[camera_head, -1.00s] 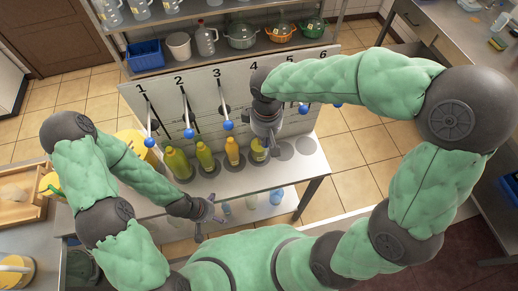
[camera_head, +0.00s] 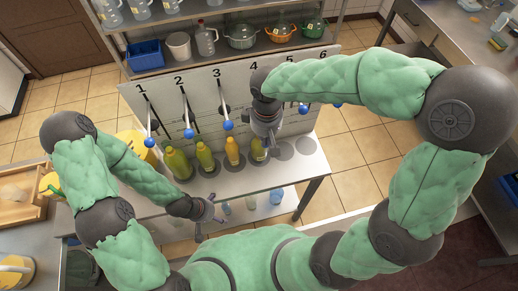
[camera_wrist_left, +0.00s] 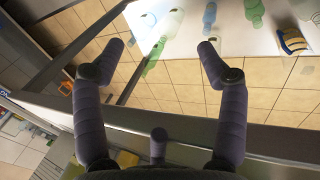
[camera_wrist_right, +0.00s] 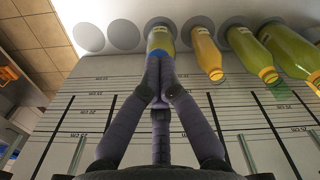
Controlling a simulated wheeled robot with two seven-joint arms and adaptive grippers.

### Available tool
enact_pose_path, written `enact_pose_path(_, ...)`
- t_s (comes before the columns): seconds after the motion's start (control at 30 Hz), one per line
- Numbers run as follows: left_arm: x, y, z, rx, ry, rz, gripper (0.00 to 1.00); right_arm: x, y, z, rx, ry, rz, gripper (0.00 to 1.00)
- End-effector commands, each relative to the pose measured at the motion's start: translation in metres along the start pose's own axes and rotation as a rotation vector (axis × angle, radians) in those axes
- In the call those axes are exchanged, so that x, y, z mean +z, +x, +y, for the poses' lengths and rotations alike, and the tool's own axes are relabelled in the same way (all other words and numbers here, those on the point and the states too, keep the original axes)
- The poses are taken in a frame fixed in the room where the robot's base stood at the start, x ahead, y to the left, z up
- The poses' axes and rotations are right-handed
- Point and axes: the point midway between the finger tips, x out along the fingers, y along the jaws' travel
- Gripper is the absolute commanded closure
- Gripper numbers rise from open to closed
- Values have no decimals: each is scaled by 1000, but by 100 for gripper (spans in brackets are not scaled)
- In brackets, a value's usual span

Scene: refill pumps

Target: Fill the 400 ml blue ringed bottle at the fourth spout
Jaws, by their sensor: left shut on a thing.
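The bottle at the fourth spout (camera_head: 258,152) stands on the bench, partly behind my right gripper, and shows yellow-green. In the right wrist view the same bottle (camera_wrist_right: 160,40) has yellow-green contents and a blue patch at its near end; I cannot tell whether this is its ring or a pump knob. My right gripper (camera_wrist_right: 158,70) has its fingertips together at that blue patch; nothing clearly shows between them. It also shows in the head view (camera_head: 266,138). My left gripper (camera_head: 207,222) is low in front of the bench. In the left wrist view its fingers (camera_wrist_left: 164,47) are wide apart and empty.
A green-yellow bottle (camera_head: 178,163), a second one (camera_head: 206,157) and an orange-yellow one (camera_head: 232,151) stand at the lower spouts. Blue knobs (camera_head: 228,125) hang before the numbered board (camera_head: 210,90). Empty round spots (camera_head: 305,145) lie to the right. Bottles (camera_wrist_left: 254,12) stand on a lower shelf.

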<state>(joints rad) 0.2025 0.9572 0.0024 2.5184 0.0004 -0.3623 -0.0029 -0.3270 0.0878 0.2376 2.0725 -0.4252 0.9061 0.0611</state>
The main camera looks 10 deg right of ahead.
Motion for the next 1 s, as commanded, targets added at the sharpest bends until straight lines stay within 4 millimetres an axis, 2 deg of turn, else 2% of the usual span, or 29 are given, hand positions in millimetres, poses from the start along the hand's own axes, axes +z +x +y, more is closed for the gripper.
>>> enact_pose_path(0.03, -6, 5, -1, 0, -1, 9, 44, 0, 2, 0, 0, 0, 0, 100)
enact_pose_path(0.57, -6, 4, 0, 0, -1, 9, 44, 0, 1, 0, 0, 0, 0, 100)
enact_pose_path(1.0, -8, -22, 10, 0, 1, 15, 44, 0, -35, 0, 0, 0, 0, 100)
